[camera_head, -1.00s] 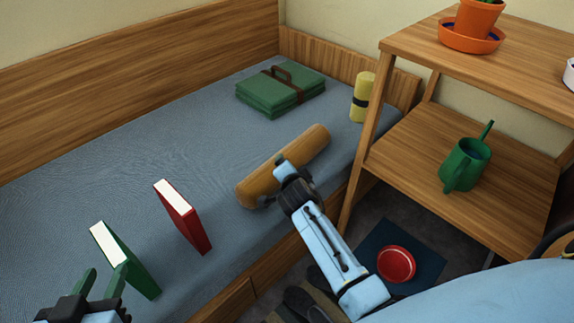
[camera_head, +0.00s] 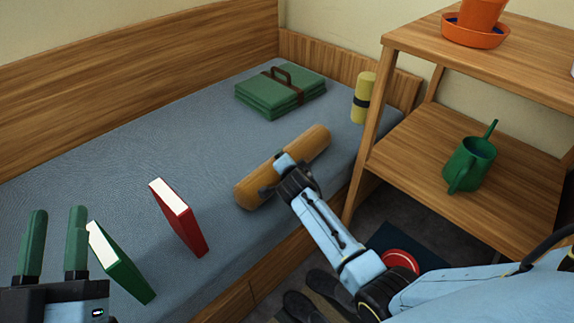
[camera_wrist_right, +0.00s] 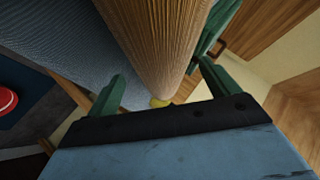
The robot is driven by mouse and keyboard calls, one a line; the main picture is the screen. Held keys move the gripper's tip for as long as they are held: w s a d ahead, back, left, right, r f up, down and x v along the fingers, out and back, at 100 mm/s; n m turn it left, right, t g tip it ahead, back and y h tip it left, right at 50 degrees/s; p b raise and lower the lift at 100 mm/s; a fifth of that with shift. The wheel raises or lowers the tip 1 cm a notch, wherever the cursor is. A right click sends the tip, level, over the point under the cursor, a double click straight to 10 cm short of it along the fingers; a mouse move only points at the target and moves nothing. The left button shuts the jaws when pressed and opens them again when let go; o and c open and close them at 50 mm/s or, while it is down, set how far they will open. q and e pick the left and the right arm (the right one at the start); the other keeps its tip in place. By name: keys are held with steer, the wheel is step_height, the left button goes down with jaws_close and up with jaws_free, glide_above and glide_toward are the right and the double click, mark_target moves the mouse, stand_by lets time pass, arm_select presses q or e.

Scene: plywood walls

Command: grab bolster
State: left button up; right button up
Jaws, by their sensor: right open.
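The bolster (camera_head: 305,146) is a tan-brown cylinder lying on the blue-grey mattress near the bed's front edge. My right gripper (camera_head: 275,173) is at the bolster's middle, above it. In the right wrist view the bolster (camera_wrist_right: 158,40) runs between the two green fingers of my right gripper (camera_wrist_right: 160,88), which are open with one on each side of it. Whether the fingers touch it I cannot tell. My left gripper (camera_head: 53,245) is open and empty at the lower left, with both green fingers pointing up.
On the mattress (camera_head: 150,150) stand a red book (camera_head: 180,220) and a green book (camera_head: 120,265). A wooden shelf (camera_head: 400,150) at right holds a green watering can (camera_head: 470,163) and an orange pot (camera_head: 480,18).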

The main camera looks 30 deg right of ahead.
steer(key=b+x, duration=0.1)
steer(key=x, duration=0.1)
steer(key=shift+w+f+b, duration=0.2)
steer(key=shift+w+b, duration=0.05)
steer(key=shift+b, duration=0.1)
steer(key=shift+w+d+f+b, duration=0.2)
steer(key=shift+w+d+b, duration=0.1)
steer(key=shift+w, duration=0.2)
arm_select(q)
steer(key=r+t, duration=0.1)
steer(key=s+r+t, duration=0.1)
steer(key=s+t+h, duration=0.1)
steer(key=shift+s+a+r+t, duration=0.25)
steer(key=shift+a+r+t, duration=0.05)
steer(key=shift+r+t, duration=0.1)
arm_select(e)
steer(key=shift+c, duration=0.4)
steer(key=c, duration=0.8)
steer(key=shift+r, duration=0.1)
